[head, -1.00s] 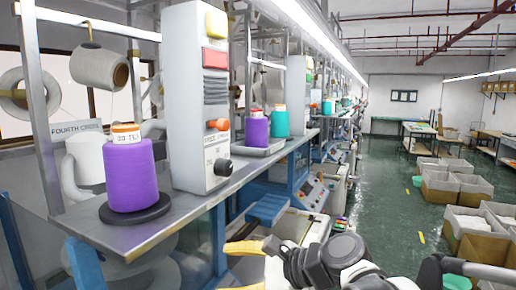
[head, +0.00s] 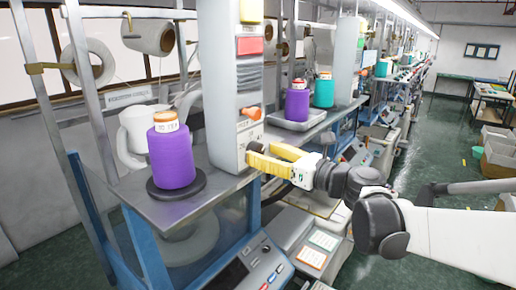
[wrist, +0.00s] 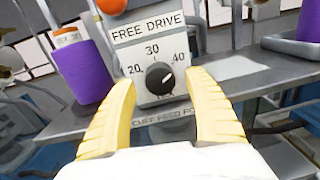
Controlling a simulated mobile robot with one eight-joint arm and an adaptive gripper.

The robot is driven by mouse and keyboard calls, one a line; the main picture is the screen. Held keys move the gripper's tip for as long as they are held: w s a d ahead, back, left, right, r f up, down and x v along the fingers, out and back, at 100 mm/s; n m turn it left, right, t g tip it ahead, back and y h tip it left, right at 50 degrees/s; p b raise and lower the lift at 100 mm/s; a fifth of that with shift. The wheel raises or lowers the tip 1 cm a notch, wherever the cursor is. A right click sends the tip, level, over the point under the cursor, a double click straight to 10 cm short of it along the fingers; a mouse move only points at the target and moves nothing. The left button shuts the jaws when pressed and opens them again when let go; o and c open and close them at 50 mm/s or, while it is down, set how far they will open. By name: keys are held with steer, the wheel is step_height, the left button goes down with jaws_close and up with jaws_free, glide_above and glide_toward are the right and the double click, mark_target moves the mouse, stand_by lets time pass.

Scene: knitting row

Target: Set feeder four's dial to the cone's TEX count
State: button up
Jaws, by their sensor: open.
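The dial (wrist: 160,78) is a round black knob on the lower front of the grey-white feeder box (head: 218,90). In the wrist view, 20, 30 and 40 are printed around it, and its light mark seems to point up and right, between 30 and 40. My gripper (head: 254,157) is open in front of the dial; in the wrist view its yellow fingers (wrist: 160,88) stand either side of the knob, and I cannot tell whether they touch it.
An orange knob (head: 250,113) sticks out above the dial, above the words FREE DRIVE. The steel shelf (head: 150,208) runs below the box. More purple (head: 297,103) and teal (head: 323,92) cones stand further along. A control panel (head: 262,272) lies below.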

steer(key=shift+x, duration=0.9)
steer(key=c, duration=1.2)
steer(key=shift+n, duration=0.4)
steer(key=n+b, duration=0.2)
steer(key=n, duration=0.2)
steer(key=shift+s+f+n+b, duration=0.1)
steer(key=shift+f+n+b, duration=0.05)
steer(key=shift+n+b, duration=0.25)
steer(key=n+b, duration=0.2)
steer(key=n, duration=0.4)
steer(key=shift+y, duration=0.3)
steer(key=shift+n, duration=0.3)
